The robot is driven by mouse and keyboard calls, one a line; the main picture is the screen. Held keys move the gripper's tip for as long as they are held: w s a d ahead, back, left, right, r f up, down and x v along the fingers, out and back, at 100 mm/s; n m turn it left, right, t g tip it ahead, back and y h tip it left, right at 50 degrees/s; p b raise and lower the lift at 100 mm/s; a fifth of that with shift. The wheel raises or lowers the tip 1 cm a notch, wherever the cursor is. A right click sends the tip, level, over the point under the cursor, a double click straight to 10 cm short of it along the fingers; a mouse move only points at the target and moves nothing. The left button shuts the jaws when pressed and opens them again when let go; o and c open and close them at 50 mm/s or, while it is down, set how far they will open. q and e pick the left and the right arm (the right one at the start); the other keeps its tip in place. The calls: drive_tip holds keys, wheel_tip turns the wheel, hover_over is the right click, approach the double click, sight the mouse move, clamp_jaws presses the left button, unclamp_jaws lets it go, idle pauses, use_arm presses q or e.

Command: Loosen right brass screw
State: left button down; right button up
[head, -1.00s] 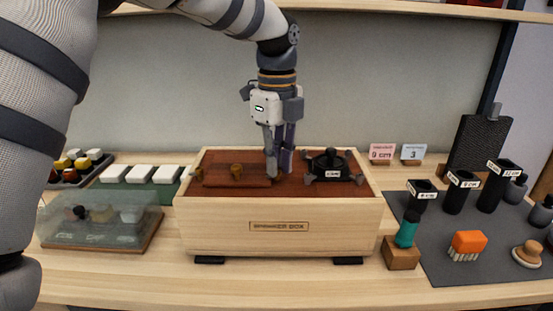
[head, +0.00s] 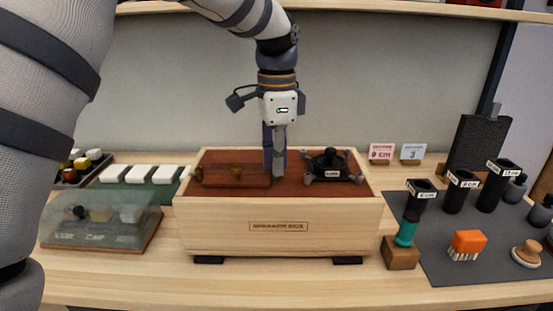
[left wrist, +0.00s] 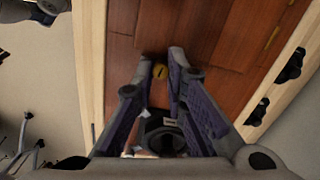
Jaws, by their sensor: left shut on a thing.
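The wooden speaker box (head: 340,220) stands on the bench with a red-brown top. On the top lies a raised reddish wooden strip (head: 245,180) with a brass screw (head: 236,170) near its middle and another brass piece (head: 198,173) at its left end. My left gripper (head: 274,174) points straight down at the right end of the strip. In the left wrist view, the slotted right brass screw (left wrist: 160,71) sits between its fingertips, and the gripper is shut on it. The fingers hide this screw in the head view. My right gripper is not in view.
A black round part with knobs (head: 330,164) sits on the box top, close right of my fingers. A clear-covered tray (head: 100,222) is at left. A teal-handled tool (head: 405,235), an orange brush (head: 467,242) and black cylinders (head: 461,192) stand at right.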

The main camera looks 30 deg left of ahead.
use_arm(q)
drive_tip(key=n, duration=0.5)
drive_tip(key=shift+r+n, duration=0.1)
drive_tip(key=shift+n, duration=0.2)
drive_tip(key=n, duration=1)
drive_tip(key=shift+n, duration=2.3)
drive_tip(key=c, duration=1.6)
unclamp_jaws()
